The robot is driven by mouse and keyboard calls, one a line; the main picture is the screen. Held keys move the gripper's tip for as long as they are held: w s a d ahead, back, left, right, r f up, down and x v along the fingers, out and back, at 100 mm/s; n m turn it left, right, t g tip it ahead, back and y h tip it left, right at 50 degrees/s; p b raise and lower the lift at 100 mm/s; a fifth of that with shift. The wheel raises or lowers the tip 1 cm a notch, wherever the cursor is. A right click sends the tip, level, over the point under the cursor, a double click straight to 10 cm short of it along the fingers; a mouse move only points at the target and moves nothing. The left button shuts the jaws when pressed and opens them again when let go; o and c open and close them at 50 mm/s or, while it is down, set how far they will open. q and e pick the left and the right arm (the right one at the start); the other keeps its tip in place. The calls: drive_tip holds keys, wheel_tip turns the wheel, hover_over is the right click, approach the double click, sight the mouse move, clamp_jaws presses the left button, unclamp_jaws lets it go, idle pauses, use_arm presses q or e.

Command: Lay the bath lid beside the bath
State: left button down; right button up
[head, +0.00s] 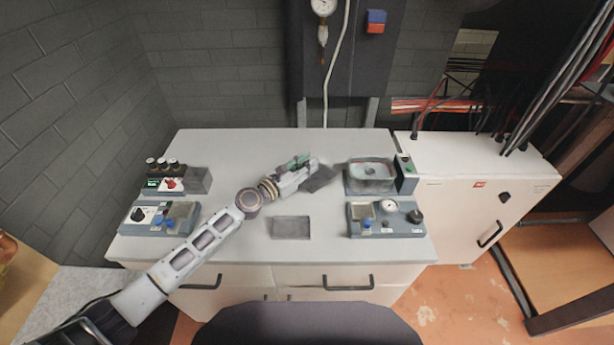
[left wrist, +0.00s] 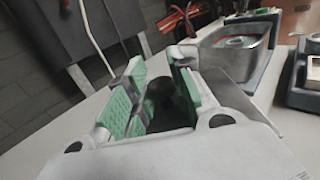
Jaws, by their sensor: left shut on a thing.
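My left gripper (head: 308,163) reaches over the table from the left and is shut on the bath lid (head: 320,179), a dark grey plate. The lid is just left of the bath (head: 371,190); I cannot tell whether it touches the tabletop. The bath is a grey open box with a reddish ring inside. In the left wrist view the green finger pads (left wrist: 160,92) have a dark part between them, and the lid's grey edge (left wrist: 248,108) shows to their right. The bath (left wrist: 240,62) stands beyond. My right gripper is out of view.
A flat grey rectangle (head: 291,227) lies on the white table (head: 250,145) in front of the gripper. A gauge panel (head: 385,228) stands in front of the bath. Control boxes (head: 160,218) with knobs stand on the left. The table's back middle is clear.

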use_arm(q)
drive_tip(key=shift+f, duration=0.1)
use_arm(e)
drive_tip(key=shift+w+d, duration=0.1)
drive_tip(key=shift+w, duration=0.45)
